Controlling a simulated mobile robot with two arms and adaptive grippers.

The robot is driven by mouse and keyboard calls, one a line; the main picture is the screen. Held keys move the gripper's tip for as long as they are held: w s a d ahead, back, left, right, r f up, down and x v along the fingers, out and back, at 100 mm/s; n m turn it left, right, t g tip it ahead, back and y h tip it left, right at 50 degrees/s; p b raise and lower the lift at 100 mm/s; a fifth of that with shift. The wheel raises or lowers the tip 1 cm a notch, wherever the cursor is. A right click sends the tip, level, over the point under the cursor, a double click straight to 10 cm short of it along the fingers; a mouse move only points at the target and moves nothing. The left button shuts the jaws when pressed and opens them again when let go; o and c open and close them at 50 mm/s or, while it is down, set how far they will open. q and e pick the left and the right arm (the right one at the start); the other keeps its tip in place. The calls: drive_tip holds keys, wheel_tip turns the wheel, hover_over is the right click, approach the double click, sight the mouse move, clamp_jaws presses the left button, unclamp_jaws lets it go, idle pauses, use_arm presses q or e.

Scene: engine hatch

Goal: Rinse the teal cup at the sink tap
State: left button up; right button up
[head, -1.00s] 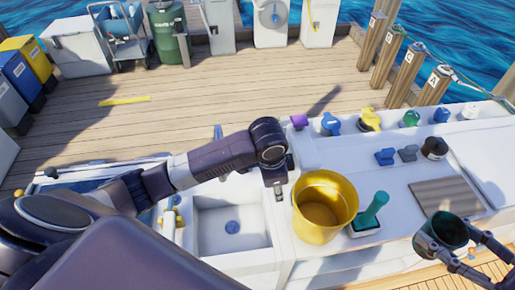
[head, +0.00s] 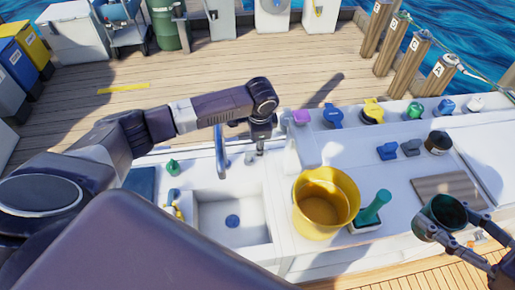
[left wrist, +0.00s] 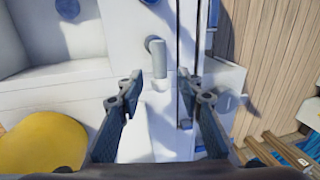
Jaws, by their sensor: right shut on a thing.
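The teal cup (head: 449,211) is at the lower right of the head view, its dark inside showing from above. My right gripper (head: 447,226) is shut around its sides. The sink (head: 205,235) is a white basin left of centre with a blue drain. The blue tap (head: 221,150) stands at its back edge. My left gripper (head: 260,148) is just right of the tap, pointing down. In the left wrist view its two fingers (left wrist: 161,88) are apart, with a pale grey handle (left wrist: 160,62) just beyond the gap. Contact with the handle is not visible.
A yellow bucket (head: 325,203) stands right of the sink, between it and the cup. Beside it is a green-handled brush (head: 371,209). A brown board (head: 447,187) lies behind the cup. Several coloured knobs line the counter's back edge.

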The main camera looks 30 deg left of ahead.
use_arm(q)
drive_tip(key=shift+w+a+f, duration=0.15)
drive_tip(key=shift+w+f, duration=0.05)
drive_tip(key=shift+f, duration=0.85)
drive_tip(key=shift+w+a+f, duration=0.1)
drive_tip(key=shift+w+f, duration=0.05)
drive_tip(key=shift+f, duration=0.9)
clamp_jaws()
